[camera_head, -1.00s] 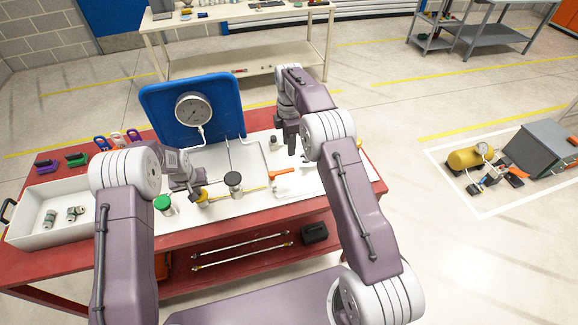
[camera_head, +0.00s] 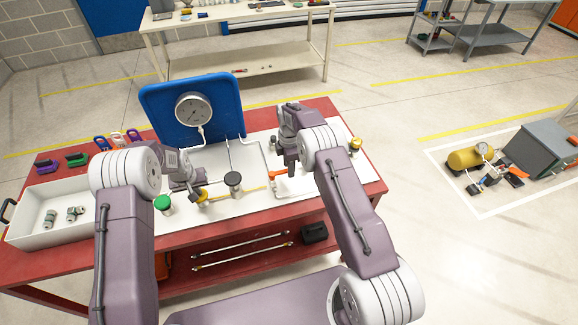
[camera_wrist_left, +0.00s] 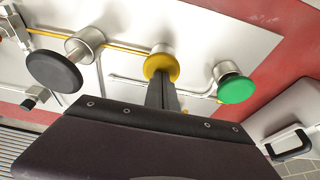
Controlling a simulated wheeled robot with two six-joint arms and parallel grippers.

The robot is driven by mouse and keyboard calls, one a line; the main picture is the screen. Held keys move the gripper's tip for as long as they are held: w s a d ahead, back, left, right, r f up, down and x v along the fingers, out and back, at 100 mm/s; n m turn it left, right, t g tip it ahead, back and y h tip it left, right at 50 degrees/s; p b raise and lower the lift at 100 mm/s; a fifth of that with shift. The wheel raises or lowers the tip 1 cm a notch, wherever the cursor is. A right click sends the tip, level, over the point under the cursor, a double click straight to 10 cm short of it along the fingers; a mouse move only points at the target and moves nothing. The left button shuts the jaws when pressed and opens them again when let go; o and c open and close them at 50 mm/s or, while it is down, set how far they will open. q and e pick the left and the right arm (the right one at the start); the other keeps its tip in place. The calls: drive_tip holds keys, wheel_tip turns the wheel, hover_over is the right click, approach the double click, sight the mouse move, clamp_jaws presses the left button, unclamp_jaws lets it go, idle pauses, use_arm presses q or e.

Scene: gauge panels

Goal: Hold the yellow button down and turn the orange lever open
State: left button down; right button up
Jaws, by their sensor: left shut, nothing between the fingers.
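The yellow button (camera_head: 201,196) stands on the white panel between a green and a black button. It shows from close up in the left wrist view (camera_wrist_left: 160,66). My left gripper (camera_head: 194,189) is shut and empty, with its fingertips (camera_wrist_left: 162,82) at the yellow button, seemingly against it. How far the button is pressed I cannot tell. The orange lever (camera_head: 279,175) lies on a white fitting at the right part of the panel. My right gripper (camera_head: 291,166) points down right beside the lever. Its finger gap is not clear, and contact with the lever cannot be told.
A green button (camera_head: 162,203) and a black button (camera_head: 233,180) flank the yellow one. A blue board with a gauge (camera_head: 193,110) stands behind. A white tray with fittings (camera_head: 30,230) sits at the left of the red table. A yellow knob (camera_head: 356,143) is at the right.

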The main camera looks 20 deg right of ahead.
clamp_jaws()
idle(1.3)
